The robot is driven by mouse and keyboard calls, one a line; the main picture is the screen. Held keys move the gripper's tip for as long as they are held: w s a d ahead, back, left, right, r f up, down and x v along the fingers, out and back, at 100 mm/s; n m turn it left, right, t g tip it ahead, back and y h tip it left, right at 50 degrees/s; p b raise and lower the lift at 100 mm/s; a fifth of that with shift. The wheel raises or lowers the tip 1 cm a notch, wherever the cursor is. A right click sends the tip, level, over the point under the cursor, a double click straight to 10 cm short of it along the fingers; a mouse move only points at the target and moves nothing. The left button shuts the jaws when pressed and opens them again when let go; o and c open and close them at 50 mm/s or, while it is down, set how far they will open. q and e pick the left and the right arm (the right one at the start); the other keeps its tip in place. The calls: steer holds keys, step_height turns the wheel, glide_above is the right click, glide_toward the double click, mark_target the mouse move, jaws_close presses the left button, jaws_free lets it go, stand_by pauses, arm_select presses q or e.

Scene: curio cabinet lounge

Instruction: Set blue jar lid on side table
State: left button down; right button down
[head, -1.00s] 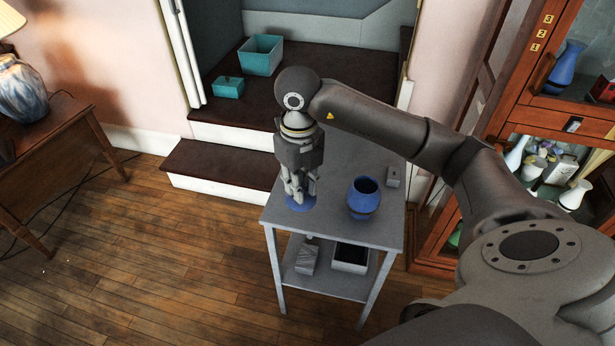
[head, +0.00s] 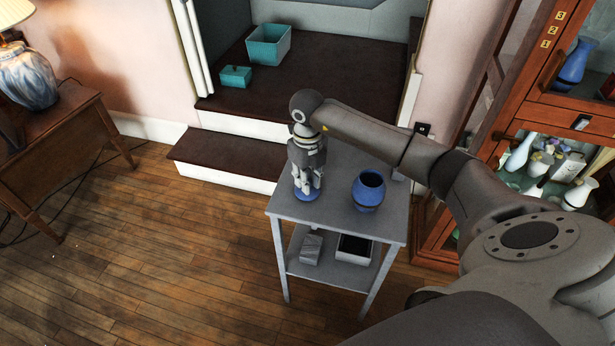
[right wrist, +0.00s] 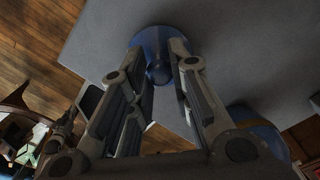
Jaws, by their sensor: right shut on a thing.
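The blue jar lid (head: 306,193) is at the left part of the grey side table's (head: 336,228) top, under my right gripper (head: 306,188). In the right wrist view the lid (right wrist: 158,50) sits between the fingertips, with its knob (right wrist: 158,73) toward the gripper. My right gripper (right wrist: 160,62) is shut on the lid and points down. The lid looks level and at or very near the tabletop; I cannot tell if it touches. The open blue jar (head: 368,190) stands upright on the same table, right of the lid. My left gripper is not in view.
The lower shelf holds a grey box (head: 312,248) and a dark-filled tray (head: 354,249). Teal boxes (head: 269,46) stand on the dark step behind. A glass cabinet (head: 545,130) stands right, a lamp table (head: 62,140) left. The table's front is bare.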

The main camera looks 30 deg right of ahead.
steer(key=shift+f, duration=0.15)
steer(key=c, duration=1.3)
jaws_free()
steer(key=shift+r, duration=0.65)
step_height(320, 180, up, 11)
steer(key=shift+r+b, duration=0.1)
steer(key=shift+b, duration=0.35)
steer(key=shift+a, duration=0.1)
